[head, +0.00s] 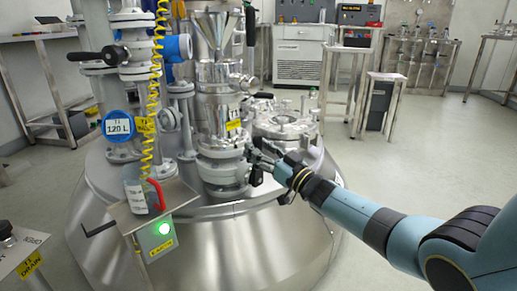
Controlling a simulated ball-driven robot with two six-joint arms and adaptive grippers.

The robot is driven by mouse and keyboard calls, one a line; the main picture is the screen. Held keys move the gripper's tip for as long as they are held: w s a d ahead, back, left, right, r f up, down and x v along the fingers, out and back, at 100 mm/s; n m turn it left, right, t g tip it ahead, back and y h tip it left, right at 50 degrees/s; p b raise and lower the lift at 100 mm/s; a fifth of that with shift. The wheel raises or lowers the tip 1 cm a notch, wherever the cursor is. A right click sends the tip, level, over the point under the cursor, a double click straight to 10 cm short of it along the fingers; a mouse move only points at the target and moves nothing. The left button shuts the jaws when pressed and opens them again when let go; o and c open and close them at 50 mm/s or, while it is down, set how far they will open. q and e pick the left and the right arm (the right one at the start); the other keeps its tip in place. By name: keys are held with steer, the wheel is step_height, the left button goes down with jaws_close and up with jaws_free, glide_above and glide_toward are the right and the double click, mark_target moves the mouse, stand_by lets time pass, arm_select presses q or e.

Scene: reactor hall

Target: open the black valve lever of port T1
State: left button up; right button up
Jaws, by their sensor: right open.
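The port T1 (221,110) is a shiny steel column on top of the rounded reactor, with a funnel above and a yellow tag (233,125) on its front. Its valve body (222,170) sits low on the column. My right gripper (262,158) comes in from the right and is open, close beside the right side of this valve. A dark piece at the valve's right side, by the fingers, may be the black lever; the gripper partly hides it, and I cannot tell whether they touch. My left gripper is not in view.
Another valve with a black handle (84,57) stands on the left pipework. A coiled yellow hose (153,90) hangs in front. A control box with a lit green button (157,237) and a bottle (135,192) are at the front left. Open floor (440,150) lies right.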

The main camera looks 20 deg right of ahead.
steer(key=v, duration=1.1)
steer(key=shift+s, duration=0.25)
